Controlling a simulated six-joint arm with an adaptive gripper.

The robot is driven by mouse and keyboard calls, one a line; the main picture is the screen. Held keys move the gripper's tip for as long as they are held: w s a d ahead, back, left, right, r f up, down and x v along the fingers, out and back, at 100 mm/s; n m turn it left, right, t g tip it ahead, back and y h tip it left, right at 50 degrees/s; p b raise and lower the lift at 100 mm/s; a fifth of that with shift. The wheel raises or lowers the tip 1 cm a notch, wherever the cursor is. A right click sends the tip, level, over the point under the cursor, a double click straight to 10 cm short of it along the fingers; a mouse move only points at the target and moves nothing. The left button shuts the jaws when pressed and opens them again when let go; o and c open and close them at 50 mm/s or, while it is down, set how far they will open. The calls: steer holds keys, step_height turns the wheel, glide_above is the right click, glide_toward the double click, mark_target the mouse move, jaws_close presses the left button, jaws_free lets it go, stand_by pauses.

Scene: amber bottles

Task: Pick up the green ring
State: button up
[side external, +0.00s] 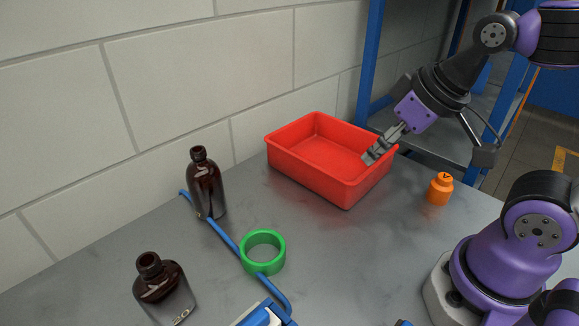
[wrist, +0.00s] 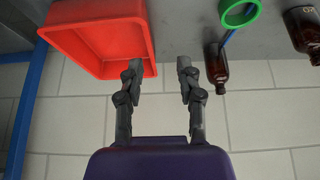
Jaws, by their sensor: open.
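The green ring (side external: 262,253) lies on the grey table, left of the red bin's front corner and nearer the camera. A blue cord-like strip passes beneath or beside it. The ring also shows at the top of the wrist view (wrist: 240,12), partly cut off by the frame edge. My gripper (side external: 372,157) is over the right side of the red bin, well apart from the ring. In the wrist view my gripper (wrist: 158,68) has its two fingers spread, with nothing between them.
The empty red bin (side external: 367,188) stands near the wall. One amber bottle (side external: 207,188) stands behind the ring; another amber bottle (side external: 165,290) is at the front left. A small orange bottle (side external: 439,189) stands right of the bin. A blue object (side external: 262,315) is at the front edge.

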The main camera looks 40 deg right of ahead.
steer(key=w+a+n+g, duration=0.2)
steer(key=w+a, duration=0.3)
steer(key=a, duration=0.2)
steer(key=n+g, duration=0.2)
steer(key=g, duration=0.2)
glide_toward(253, 262)
steer(key=s, duration=0.1)
step_height(253, 262, down, 4)
steer(key=shift+a+r, duration=0.1)
steer(key=shift+a, duration=0.05)
steer(key=f, duration=0.6)
steer(key=shift+w+d+f, duration=0.15)
steer(key=shift+w+d, duration=0.05)
steer(key=shift+w, duration=0.2)
jaws_close()
